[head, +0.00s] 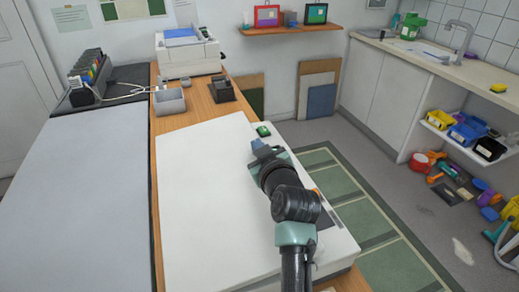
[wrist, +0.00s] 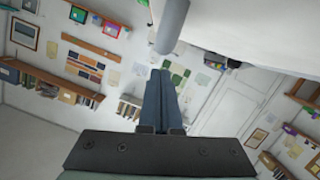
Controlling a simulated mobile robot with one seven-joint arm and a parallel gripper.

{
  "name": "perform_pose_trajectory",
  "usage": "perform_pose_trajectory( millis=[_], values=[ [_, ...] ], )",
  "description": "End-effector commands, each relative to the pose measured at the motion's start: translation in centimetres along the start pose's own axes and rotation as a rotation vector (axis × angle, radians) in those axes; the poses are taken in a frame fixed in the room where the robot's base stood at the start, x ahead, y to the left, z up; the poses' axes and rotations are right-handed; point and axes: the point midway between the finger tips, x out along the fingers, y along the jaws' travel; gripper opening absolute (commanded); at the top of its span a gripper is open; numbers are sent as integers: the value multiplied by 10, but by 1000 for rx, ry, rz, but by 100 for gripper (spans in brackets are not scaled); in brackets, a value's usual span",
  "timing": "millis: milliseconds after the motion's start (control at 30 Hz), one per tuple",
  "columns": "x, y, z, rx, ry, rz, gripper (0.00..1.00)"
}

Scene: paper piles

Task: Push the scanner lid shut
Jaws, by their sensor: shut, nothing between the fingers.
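The scanner (head: 335,248) is a large white machine on the wooden worktop, partly behind my arm. Its broad white lid (head: 205,190) spans most of its top; I cannot tell exactly how far it stands open. My gripper (head: 257,144) is at the lid's far right edge, with its blue fingers together and empty. In the wrist view the shut fingers (wrist: 160,76) point toward a grey rounded bar (wrist: 172,25) beside a large white surface (wrist: 260,32), which looks like the lid. Contact between fingers and lid cannot be told.
A small green object (head: 263,130) is just beyond my gripper. A grey tray (head: 170,101), a dark organiser (head: 222,89) and a white printer (head: 188,56) stand farther back. A grey table (head: 75,200) is at left. Open floor with a green mat (head: 335,187) is at right.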

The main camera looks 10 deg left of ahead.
Motion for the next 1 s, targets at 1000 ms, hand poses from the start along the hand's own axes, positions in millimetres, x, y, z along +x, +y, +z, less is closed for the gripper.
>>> perform_pose_trajectory(
  millis=[1000],
  values=[
    [10,3,44,128,0,-31,0]
  ],
)
